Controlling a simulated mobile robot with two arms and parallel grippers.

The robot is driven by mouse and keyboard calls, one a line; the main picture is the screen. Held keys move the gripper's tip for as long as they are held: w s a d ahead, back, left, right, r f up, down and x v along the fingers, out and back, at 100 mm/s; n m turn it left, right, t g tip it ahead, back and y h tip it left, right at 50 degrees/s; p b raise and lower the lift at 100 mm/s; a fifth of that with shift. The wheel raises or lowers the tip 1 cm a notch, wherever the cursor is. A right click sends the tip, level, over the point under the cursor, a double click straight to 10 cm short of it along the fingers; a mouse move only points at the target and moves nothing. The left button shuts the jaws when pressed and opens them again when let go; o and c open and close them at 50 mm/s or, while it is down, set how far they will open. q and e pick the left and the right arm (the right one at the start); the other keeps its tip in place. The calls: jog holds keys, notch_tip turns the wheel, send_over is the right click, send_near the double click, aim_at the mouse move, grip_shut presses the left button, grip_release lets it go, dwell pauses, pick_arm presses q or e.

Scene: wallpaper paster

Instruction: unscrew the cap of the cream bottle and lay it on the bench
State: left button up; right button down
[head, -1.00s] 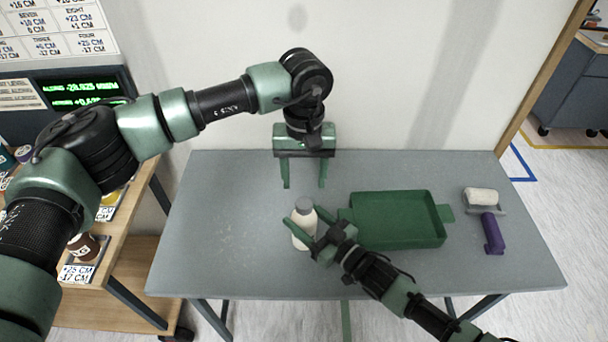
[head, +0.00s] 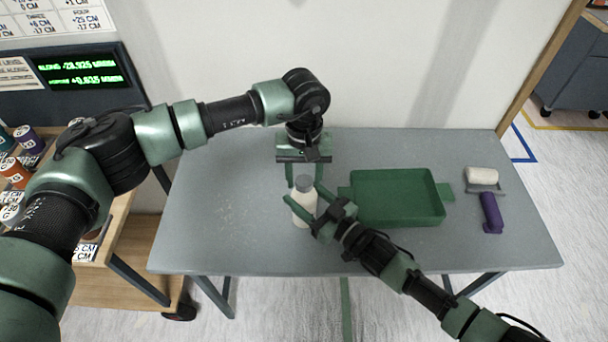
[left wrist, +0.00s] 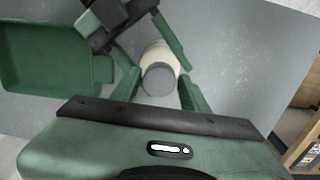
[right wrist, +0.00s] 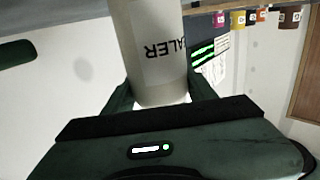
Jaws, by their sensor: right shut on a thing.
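The cream bottle (head: 304,207) stands upright on the bench (head: 230,225), left of the green tray, with its grey cap (head: 304,182) on top. My right gripper (head: 303,207) is shut on the bottle's body from the right. In the right wrist view the bottle (right wrist: 150,45) fills the gap between the fingers, its label partly readable as "ALER". My left gripper (head: 304,180) points down from behind the bottle, open. In the left wrist view its fingers lie either side of the cap (left wrist: 159,79), with visible gaps; whether they are at cap height is unclear.
The green tray (head: 397,219) sits close to the right gripper. The bench's left part is clear. A wooden shelf (head: 125,235) with several containers stands at left.

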pick_arm(q)
grip_shut()
jog(key=n, duration=0.5)
jog(key=shift+n, duration=0.3)
jog(key=n, duration=2.2)
jog(key=shift+r, duration=0.1)
jog(key=n, duration=0.8)
